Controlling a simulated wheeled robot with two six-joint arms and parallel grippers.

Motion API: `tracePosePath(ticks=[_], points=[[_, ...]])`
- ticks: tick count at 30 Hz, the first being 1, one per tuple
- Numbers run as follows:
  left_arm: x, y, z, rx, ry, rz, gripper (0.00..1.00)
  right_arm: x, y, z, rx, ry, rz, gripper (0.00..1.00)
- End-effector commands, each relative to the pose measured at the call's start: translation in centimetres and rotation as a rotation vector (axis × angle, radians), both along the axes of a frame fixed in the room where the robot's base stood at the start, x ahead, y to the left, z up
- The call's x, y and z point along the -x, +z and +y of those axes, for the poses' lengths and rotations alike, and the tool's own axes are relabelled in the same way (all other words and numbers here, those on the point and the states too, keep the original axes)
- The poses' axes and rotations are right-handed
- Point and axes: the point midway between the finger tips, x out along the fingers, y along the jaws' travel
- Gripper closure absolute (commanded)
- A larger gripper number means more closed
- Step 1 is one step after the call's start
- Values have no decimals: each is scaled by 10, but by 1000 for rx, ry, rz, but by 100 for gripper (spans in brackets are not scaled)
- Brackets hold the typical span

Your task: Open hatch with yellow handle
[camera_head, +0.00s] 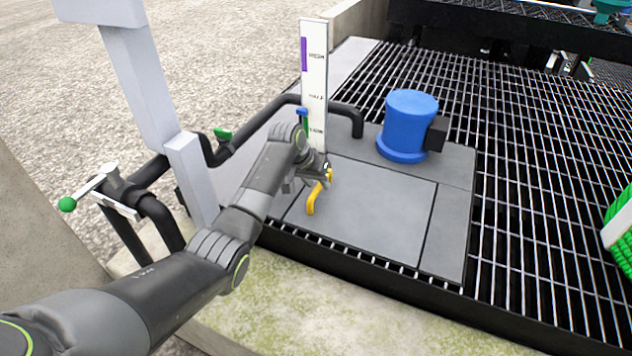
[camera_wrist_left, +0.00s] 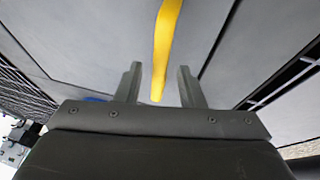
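The yellow handle (camera_head: 314,196) stands on the left part of the flat grey hatch (camera_head: 375,205), which lies level in the black grating. My left gripper (camera_head: 326,174) is at the handle's far end, coming from the left. In the left wrist view the yellow handle (camera_wrist_left: 162,45) runs down between the two fingers of my left gripper (camera_wrist_left: 159,85). The fingers are apart, with a gap on each side of the handle. The hatch surface (camera_wrist_left: 100,30) fills the background there. My right gripper is in neither view.
A blue cylinder (camera_head: 408,120) stands on the plate behind the hatch. A white gauge board (camera_head: 314,75) rises close behind my gripper. Black pipes (camera_head: 255,120) and a green-knobbed valve (camera_head: 68,204) are at left. Open grating (camera_head: 540,200) extends right.

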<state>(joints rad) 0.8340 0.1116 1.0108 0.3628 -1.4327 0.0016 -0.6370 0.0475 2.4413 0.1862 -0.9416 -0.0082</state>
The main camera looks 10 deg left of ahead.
Motion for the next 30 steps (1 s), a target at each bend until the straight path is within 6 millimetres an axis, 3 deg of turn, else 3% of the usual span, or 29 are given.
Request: tracePosePath(ticks=[8, 16, 30], points=[[0, 0, 0, 0, 0, 0, 65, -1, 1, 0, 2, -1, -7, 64], [0, 0, 0, 0, 0, 0, 100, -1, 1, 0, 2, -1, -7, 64], [0, 2, 0, -3, 0, -1, 100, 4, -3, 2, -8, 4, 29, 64]])
